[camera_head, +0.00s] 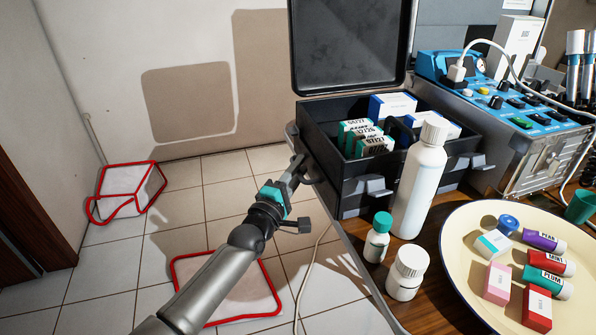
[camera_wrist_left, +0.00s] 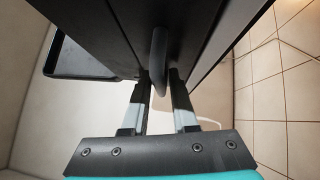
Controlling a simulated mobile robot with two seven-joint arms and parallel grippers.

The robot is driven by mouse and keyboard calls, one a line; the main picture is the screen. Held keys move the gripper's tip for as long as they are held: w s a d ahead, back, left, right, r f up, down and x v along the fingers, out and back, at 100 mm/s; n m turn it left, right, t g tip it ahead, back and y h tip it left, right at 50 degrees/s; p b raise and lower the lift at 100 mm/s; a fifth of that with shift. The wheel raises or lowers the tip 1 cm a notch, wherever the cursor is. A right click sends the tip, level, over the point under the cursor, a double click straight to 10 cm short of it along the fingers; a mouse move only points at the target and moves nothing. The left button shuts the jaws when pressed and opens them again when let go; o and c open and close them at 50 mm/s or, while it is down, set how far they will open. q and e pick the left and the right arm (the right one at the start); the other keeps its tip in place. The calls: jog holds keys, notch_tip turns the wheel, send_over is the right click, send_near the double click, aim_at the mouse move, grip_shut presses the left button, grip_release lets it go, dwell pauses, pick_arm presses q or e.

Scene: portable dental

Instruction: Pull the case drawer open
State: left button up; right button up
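The black case (camera_head: 352,177) stands at the table's left edge, with its lid (camera_head: 349,45) raised and several boxes inside. Its dark side fills the top of the left wrist view (camera_wrist_left: 120,30). My left gripper (camera_head: 292,172) is at the case's left side, level with its lower wall. In the left wrist view, a dark upright handle (camera_wrist_left: 158,62) projects between the two fingertips (camera_wrist_left: 159,85), one finger on each side. Whether the fingers press on it cannot be told. No open drawer can be made out. My right gripper is not in view.
A tall white bottle (camera_head: 418,185), a green-capped bottle (camera_head: 377,243) and a white jar (camera_head: 407,276) stand in front of the case. A plate (camera_head: 460,290) holds small boxes and tubes. A blue-topped unit (camera_head: 530,115) is at right.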

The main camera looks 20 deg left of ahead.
pick_arm(q)
grip_shut()
dwell(1.4)
